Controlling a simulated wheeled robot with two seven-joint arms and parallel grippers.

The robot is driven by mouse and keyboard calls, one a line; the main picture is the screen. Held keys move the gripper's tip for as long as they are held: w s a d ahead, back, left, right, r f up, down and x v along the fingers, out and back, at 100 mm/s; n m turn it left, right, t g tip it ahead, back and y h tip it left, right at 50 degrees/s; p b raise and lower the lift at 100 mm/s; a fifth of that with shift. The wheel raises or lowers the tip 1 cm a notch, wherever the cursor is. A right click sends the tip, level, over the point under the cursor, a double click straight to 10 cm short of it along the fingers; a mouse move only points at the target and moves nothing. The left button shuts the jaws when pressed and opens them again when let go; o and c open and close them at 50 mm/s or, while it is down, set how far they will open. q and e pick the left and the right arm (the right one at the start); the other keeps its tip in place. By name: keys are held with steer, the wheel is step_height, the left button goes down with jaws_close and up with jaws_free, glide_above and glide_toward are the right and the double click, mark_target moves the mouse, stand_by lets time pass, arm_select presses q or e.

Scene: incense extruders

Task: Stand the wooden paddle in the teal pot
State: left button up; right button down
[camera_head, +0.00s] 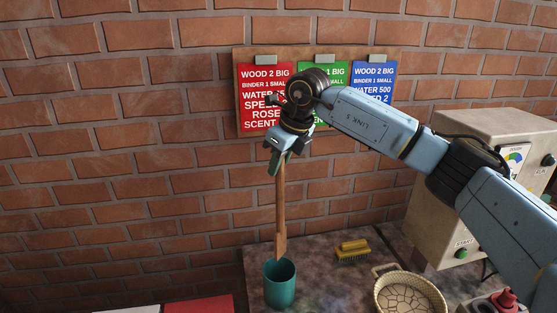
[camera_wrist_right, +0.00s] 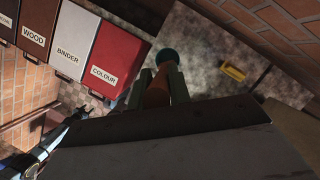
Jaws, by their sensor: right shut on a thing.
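The wooden paddle (camera_head: 281,205) hangs nearly upright in the head view, wide end down. My right gripper (camera_head: 279,160) is shut on its upper end. The teal pot (camera_head: 280,287) stands on the worktop straight below. The paddle's lower tip overlaps the pot's rim in the picture; I cannot tell if it is inside or just above. In the right wrist view the paddle (camera_wrist_right: 157,94) is between the fingers, with the pot (camera_wrist_right: 167,56) beyond. What looks like my left gripper (camera_wrist_right: 76,113) shows small and dark at the lower left; its jaws are unclear.
A yellow brush (camera_head: 352,250) and a wicker basket (camera_head: 409,294) are right of the pot. A beige machine (camera_head: 480,180) stands farther right. A brick wall with a recipe board (camera_head: 265,100) rises behind. Bins labelled wood, binder and colour (camera_wrist_right: 107,60) lie left in the wrist view.

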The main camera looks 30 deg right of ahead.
steer(key=b, duration=0.3)
glide_above(279, 209)
steer(key=w, duration=0.1)
steer(key=shift+w+d+f, duration=0.1)
steer(key=shift+d+f, duration=0.05)
steer(key=shift+f, duration=0.95)
steer(key=shift+d+f, duration=0.15)
steer(key=shift+f, duration=0.95)
steer(key=shift+f+b, duration=2.75)
steer(key=shift+f, duration=1.65)
steer(key=c, duration=1.2)
jaws_free()
steer(key=v, duration=1.3)
steer(key=shift+r+b, duration=0.2)
steer(key=shift+b, duration=0.2)
steer(key=shift+f, duration=0.1)
